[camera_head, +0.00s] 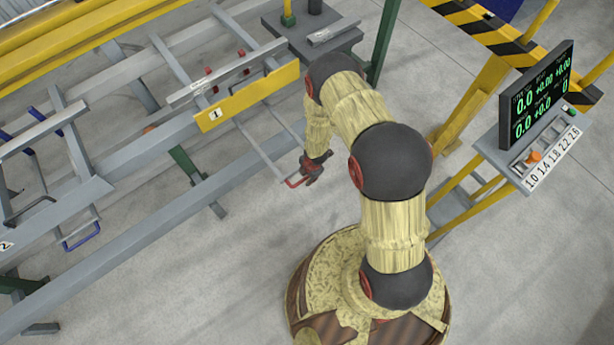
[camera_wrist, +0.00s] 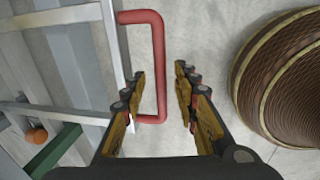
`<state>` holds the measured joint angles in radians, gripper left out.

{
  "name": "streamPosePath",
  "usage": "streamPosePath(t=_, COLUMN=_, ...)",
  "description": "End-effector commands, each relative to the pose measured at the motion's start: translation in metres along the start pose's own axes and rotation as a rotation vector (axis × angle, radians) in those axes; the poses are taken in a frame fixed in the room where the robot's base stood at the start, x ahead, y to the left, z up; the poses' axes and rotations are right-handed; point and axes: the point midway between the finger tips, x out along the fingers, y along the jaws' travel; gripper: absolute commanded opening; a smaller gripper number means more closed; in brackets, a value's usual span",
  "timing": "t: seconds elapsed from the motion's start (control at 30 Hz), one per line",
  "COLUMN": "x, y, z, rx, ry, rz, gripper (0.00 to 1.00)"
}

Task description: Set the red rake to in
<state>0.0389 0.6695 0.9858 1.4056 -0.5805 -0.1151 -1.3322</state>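The red rake ends in a red U-shaped handle (camera_head: 296,183), which sticks out from the table on two grey rods towards my base. Two red pegs (camera_head: 209,76) show at its far end, beyond the yellow plate marked 1. My gripper (camera_head: 312,168) is at the handle. In the wrist view the handle's long red bar (camera_wrist: 158,62) runs between the two fingers of my gripper (camera_wrist: 160,82). The fingers are apart, with a gap on each side of the bar. Whether they reach down to its level is hard to tell.
A second rake with a blue handle (camera_head: 82,238) sits at left, by the mark 2. A screen (camera_head: 538,95) and a console with an orange knob (camera_head: 534,157) stand at right. An orange ball (camera_wrist: 36,136) lies at left. Grey floor is open below the table.

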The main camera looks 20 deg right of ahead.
Motion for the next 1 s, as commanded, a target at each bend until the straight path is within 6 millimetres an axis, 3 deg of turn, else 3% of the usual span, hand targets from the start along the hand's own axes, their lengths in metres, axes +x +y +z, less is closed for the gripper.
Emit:
streamPosePath(t=0.1, x=-0.0004, y=0.0001, z=0.0, rx=0.0, ry=0.0, rz=0.0, gripper=0.29)
streamPosePath(t=0.63, x=-0.0004, y=0.0, z=0.0, rx=0.0, ry=0.0, rz=0.0, gripper=0.0)
streamPosePath(t=1.0, x=-0.0004, y=-0.0001, z=-0.0001, rx=0.0, ry=0.0, rz=0.0, gripper=0.0)
